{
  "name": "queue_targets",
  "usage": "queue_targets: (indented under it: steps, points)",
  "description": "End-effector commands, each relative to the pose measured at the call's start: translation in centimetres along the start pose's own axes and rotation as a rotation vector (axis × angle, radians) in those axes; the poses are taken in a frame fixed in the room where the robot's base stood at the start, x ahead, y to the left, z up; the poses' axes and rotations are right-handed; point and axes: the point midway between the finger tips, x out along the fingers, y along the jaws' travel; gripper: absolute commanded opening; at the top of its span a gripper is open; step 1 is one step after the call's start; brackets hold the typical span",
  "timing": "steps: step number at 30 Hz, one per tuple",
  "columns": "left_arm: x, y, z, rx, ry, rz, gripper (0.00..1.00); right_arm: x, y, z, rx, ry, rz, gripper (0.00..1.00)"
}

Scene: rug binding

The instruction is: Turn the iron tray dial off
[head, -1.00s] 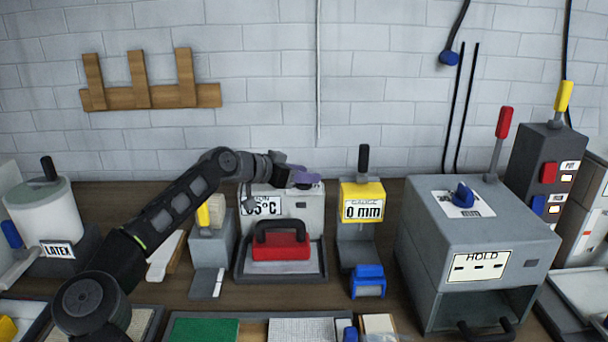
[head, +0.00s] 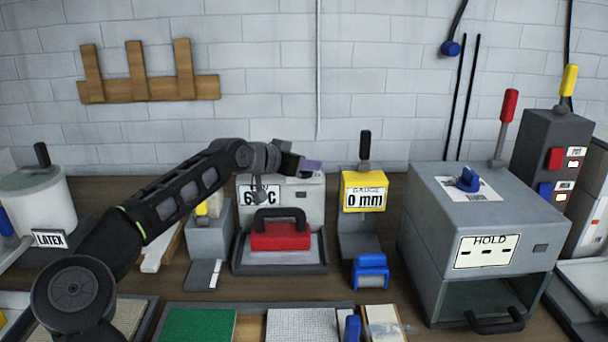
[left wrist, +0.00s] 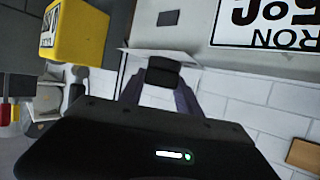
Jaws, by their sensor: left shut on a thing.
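The iron tray's grey box (head: 309,205) stands behind its tray (head: 318,256), with a white label reading IRON and a °C figure partly covered by my wrist. A red iron (head: 280,237) with a black handle rests on the tray. My left gripper (head: 309,166) is at the top of the grey box. In the left wrist view, its purple fingers (left wrist: 160,96) are shut on a dark dial knob (left wrist: 163,72) beside the box (left wrist: 200,30). The dial's pointing direction is not clear; the gripper hides most of it in the head view. My right gripper is out of view.
A yellow gauge (head: 363,191) reading 0 mm stands close right of the box, also in the left wrist view (left wrist: 80,32). A large grey HOLD box (head: 425,215) is farther right. A grey stand (head: 209,236) is left of the tray. A brick wall lies behind.

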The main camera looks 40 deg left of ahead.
Motion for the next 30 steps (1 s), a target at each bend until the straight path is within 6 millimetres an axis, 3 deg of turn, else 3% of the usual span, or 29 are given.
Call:
queue_targets:
  steps: [1, 12, 21, 30]
  points:
    - [0.2, 0.1, 0.7, -0.001, -0.001, -0.040, 0.00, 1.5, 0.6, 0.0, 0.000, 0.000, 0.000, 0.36]
    - [0.2, 0.3, 0.2, -0.128, 0.006, -0.341, 0.00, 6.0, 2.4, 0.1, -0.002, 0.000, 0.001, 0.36]
    - [0.1, 0.2, -0.1, -0.227, 0.002, -0.545, 0.00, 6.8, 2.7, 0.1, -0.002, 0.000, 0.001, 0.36]
    - [0.0, 0.0, 0.0, -0.268, 0.001, -0.643, 0.00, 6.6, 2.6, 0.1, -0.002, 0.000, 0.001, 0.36]
